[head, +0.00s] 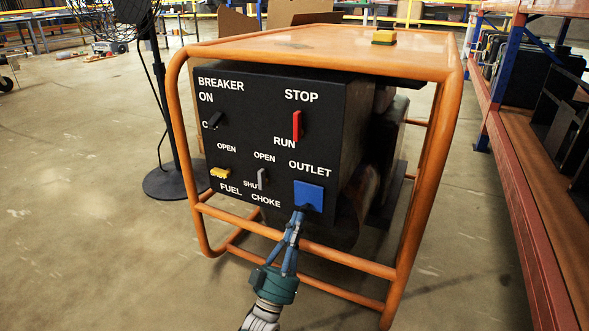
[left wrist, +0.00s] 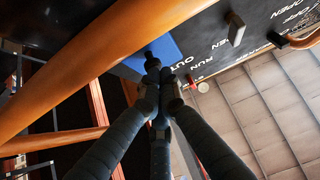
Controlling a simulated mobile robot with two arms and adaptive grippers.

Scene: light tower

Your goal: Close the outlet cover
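The outlet cover (head: 309,194) is a blue square under the OUTLET label at the lower right of the black generator panel (head: 262,137). In the head view it looks flat or nearly flat against the panel. My left gripper (head: 299,213) points up at its lower edge, with its fingers together. In the left wrist view the fingertips (left wrist: 155,72) meet in front of the blue cover (left wrist: 160,50), by a small dark piece (left wrist: 148,54) at its edge. Whether they touch the cover is unclear. My right gripper is in neither view.
An orange tube frame (head: 310,256) surrounds the generator, with a bar crossing just below the cover. The panel also has a red stop switch (head: 297,125), a grey choke lever (head: 261,178) and a yellow fuel lever (head: 220,172). A shelf (head: 535,180) stands at right.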

